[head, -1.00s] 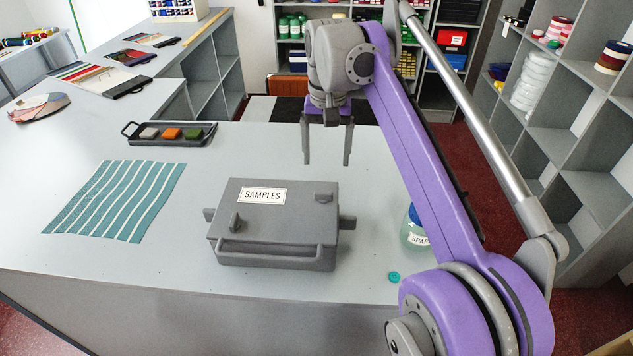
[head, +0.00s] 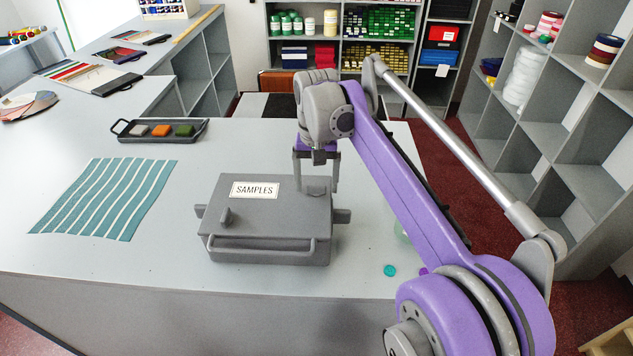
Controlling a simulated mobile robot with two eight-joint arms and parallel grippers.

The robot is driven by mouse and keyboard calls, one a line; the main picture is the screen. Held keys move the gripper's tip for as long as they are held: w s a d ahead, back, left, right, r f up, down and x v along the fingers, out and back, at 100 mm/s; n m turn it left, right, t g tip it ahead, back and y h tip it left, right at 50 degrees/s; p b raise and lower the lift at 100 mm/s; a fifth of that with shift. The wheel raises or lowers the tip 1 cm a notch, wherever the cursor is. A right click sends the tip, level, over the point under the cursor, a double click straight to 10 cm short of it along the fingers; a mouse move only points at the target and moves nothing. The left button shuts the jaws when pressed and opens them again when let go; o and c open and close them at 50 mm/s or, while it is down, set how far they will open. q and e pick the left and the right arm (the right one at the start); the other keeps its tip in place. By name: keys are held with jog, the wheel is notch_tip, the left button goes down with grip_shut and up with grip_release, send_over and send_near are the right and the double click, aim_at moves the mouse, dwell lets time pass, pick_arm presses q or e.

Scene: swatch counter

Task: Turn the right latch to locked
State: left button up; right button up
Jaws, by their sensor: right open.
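The grey box labelled SAMPLES (head: 240,215) sits near the counter's front edge with its lid down. My right gripper (head: 316,180) is open and empty, pointing down just above that corner. I cannot tell whether a finger touches the lid or latch. My left gripper is out of view.
A teal striped cloth (head: 105,198) lies left of the box. A dark tray (head: 126,128) with coloured blocks is behind it.

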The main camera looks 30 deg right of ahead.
grip_shut()
dwell(0.4)
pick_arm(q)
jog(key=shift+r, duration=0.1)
pick_arm(e)
jog(key=n+p, duration=0.1)
jog(key=n, duration=0.2)
jog(key=shift+n, duration=0.4)
jog(key=n, duration=0.4)
jog(key=shift+n+p, duration=0.3)
jog(key=shift+p, duration=0.1)
jog(key=n, duration=0.4)
pick_arm(q)
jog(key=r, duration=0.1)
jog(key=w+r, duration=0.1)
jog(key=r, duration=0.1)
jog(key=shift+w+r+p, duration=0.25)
jog(key=shift+p, duration=0.15)
pick_arm(e)
jog(key=n, duration=0.5)
jog(key=shift+n, duration=0.4)
